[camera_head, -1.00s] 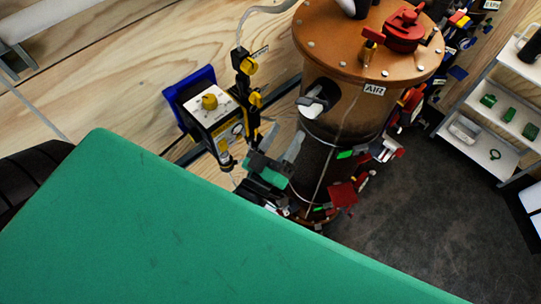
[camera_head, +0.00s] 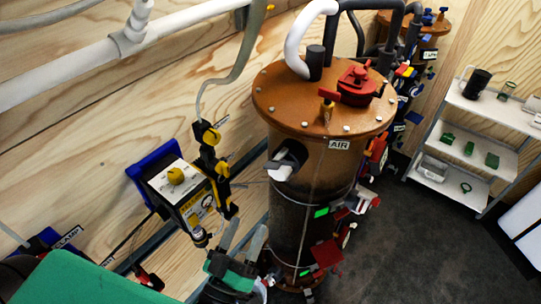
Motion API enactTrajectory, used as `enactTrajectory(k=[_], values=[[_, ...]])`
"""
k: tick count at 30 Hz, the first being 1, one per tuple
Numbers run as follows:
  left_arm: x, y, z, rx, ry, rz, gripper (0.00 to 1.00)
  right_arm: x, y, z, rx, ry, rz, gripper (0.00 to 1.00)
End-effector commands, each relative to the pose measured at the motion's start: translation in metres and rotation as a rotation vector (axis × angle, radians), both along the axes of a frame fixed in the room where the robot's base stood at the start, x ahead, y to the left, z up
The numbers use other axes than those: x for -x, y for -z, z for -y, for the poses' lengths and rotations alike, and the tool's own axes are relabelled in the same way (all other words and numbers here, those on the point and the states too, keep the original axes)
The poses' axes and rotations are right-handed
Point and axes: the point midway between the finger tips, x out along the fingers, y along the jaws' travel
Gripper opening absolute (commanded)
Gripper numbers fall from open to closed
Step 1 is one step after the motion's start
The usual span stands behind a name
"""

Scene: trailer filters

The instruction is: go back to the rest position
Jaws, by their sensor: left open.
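My left gripper (camera_head: 245,236) shows at the bottom middle of the head view. Its two grey fingers point up and stand apart, with nothing visible between them. It is in front of the lower left side of a tall brown filter tank (camera_head: 300,225) marked AIR. Whether it touches the tank I cannot tell. My right gripper is not in view.
A control box with a yellow knob (camera_head: 176,176) is on the plywood wall, left of the tank. Red and green tagged valves (camera_head: 328,253) stick out on the tank's right side. White shelves (camera_head: 470,155) stand at the right. The dark floor (camera_head: 400,235) between is clear.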

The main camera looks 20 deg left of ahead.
Motion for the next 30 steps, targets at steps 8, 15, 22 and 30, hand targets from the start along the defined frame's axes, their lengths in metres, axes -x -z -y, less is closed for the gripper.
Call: enactTrajectory(k=[8,15,22,30], values=[[-0.006,0.032,0.006,-0.027,0.013,-0.062,0.62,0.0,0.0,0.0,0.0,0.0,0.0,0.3],[-0.013,0.192,0.024,-0.172,0.079,-0.379,0.62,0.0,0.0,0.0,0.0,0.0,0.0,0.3],[0.02,0.358,0.02,-0.338,0.153,-0.727,0.62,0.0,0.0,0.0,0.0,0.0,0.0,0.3],[0.105,0.519,-0.016,-0.527,0.242,-1.137,0.62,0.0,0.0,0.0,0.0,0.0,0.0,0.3]])
